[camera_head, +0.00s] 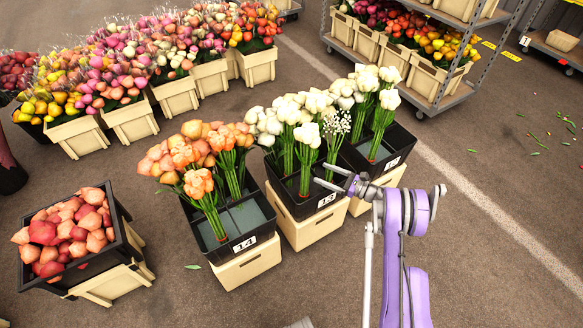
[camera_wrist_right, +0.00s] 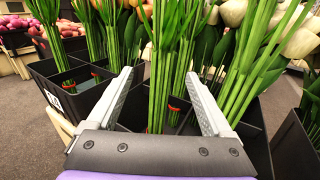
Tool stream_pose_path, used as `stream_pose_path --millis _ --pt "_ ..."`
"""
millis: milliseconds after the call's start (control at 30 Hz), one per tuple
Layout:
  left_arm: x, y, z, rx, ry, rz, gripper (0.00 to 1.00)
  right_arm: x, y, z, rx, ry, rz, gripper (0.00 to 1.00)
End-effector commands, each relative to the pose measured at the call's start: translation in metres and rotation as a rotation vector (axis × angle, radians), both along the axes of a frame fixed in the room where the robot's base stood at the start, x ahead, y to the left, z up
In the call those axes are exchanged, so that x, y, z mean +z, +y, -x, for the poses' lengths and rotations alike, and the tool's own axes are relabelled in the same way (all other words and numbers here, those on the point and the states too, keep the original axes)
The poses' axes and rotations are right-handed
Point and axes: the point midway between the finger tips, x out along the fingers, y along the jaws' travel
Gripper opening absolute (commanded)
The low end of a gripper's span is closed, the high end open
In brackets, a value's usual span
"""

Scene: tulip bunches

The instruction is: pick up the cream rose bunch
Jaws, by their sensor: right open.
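Several cream-white bunches stand upright in the black crate marked 13 (camera_head: 325,203). The cream rose bunch nearest my gripper (camera_head: 307,134) has green stems tied low with a red band. My right gripper (camera_head: 323,172) is open at this crate's right side, level with the stems. In the right wrist view, the open jaws (camera_wrist_right: 160,77) point at upright green stems (camera_wrist_right: 168,55), which show between the fingers. I cannot tell how deep the stems sit between them, and their blooms are mostly out of that view. My left gripper is not in view.
Crate 14 (camera_head: 246,242) with orange bunches stands to the left. Another crate (camera_head: 394,160) with white bunches adjoins on the right. A crate of coral blooms (camera_head: 124,240) is at the lower left. A flower trolley (camera_head: 439,95) stands behind. Floor at right is largely clear.

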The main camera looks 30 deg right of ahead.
Motion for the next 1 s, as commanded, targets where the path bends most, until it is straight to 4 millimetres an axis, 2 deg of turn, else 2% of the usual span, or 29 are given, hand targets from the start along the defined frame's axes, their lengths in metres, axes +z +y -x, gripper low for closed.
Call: stream_pose_path --millis 167,433,667,1000 --pt "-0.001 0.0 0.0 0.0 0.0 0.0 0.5 -0.003 0.002 -0.002 0.005 0.0 0.006 0.85" --pt "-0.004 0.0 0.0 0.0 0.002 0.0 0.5 -0.003 0.025 -0.034 0.008 -0.002 0.005 0.85" --pt "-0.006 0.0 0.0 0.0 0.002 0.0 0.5 -0.003 0.035 -0.051 0.006 -0.002 0.005 0.85" --pt "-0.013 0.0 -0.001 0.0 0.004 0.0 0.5 -0.003 0.058 -0.089 0.006 -0.001 0.004 0.85"
